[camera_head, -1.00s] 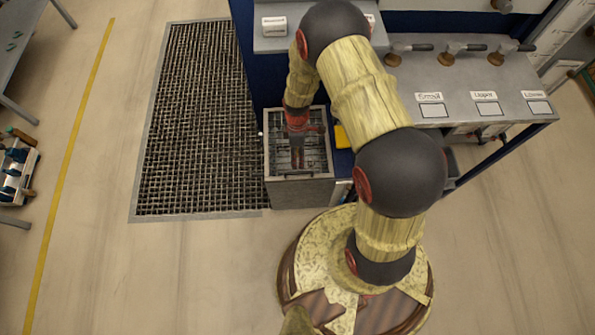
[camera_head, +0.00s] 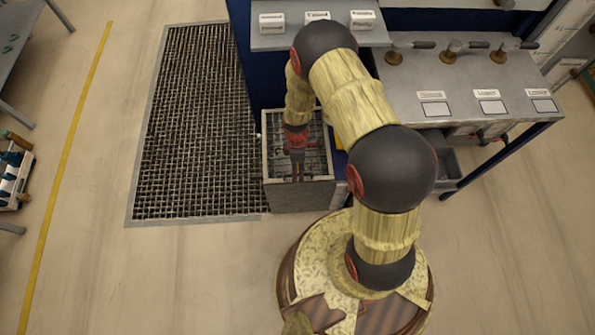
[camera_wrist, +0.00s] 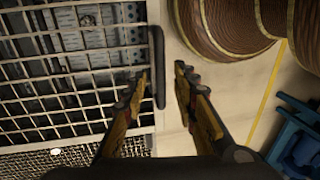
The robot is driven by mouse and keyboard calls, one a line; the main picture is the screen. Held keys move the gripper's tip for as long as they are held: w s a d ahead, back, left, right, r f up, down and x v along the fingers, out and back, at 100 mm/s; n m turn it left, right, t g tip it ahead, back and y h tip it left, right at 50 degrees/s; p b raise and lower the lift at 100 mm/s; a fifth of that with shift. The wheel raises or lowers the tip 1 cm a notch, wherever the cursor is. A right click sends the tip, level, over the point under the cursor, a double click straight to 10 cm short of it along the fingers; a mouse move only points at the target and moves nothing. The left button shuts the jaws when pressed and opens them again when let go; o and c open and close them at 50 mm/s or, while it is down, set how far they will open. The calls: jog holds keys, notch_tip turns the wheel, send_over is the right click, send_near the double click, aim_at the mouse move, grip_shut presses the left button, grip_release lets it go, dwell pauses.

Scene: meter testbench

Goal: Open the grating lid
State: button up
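The grating lid (camera_head: 319,157) is a metal mesh on top of a grey box standing against the blue bench. It appears to lie flat and closed. In the wrist view the lid's mesh (camera_wrist: 75,75) fills the left side, with a dark bar handle (camera_wrist: 158,65) along its edge. My gripper (camera_wrist: 161,72) is open and empty. Its two fingertips lie on either side of the handle in that view; I cannot tell how far above it they are. In the head view my gripper (camera_head: 297,176) is over the front part of the lid and hides some of it.
A large floor grating (camera_head: 190,120) lies left of the box. The bench (camera_head: 465,80) with taps and labelled plates stands to the right. A grey bin (camera_head: 447,165) sits under it.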

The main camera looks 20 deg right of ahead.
jog(key=shift+c, duration=0.3)
grip_shut()
dwell(0.6)
